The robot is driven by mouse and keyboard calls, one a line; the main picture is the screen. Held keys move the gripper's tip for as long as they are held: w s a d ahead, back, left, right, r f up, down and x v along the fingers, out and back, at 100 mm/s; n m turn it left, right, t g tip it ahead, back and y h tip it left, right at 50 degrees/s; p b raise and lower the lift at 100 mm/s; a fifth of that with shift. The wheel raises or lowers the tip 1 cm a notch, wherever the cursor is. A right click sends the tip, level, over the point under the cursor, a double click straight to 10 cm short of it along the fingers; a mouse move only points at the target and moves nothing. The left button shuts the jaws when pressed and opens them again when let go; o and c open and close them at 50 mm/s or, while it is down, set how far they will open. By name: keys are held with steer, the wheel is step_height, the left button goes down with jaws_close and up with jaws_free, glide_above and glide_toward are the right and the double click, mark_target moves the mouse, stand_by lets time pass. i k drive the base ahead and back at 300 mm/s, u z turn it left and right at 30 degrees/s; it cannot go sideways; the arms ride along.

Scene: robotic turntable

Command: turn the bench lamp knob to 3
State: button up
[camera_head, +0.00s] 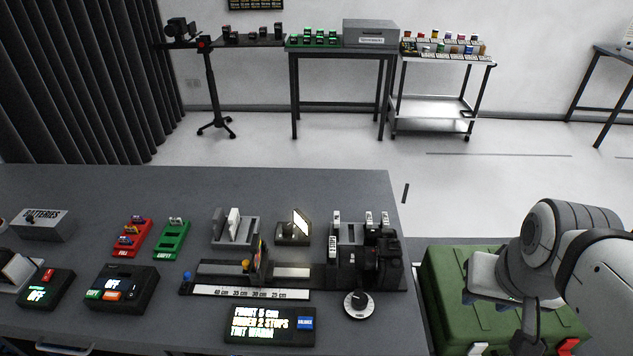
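A round black knob (357,304) with a pale rim sits near the front right of the bench; its number marks are too small to read, and I cannot tell its setting or be sure it is the lamp's. A small lit lamp (294,228) with a bright panel stands behind it, left of the camera. My gripper (530,338) is at the lower right, over the green case, well to the right of the knob and apart from it. Its fingers are small, dark and partly hidden by my arm, so I cannot tell its opening.
A black camera (378,262) and upright slides stand just behind the knob. A text display (268,324) lies left of it, below a ruler (245,292). A green case (445,300) stands right of the bench (300,185). The bench's back strip is clear.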

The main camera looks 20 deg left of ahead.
mark_target(287, 227)
steer(key=u, duration=0.1)
steer(key=k, duration=0.35)
steer(key=z, duration=1)
steer(key=k, duration=0.7)
steer(key=u, duration=1.3)
steer(key=i, duration=1.05)
steer(key=u, duration=0.1)
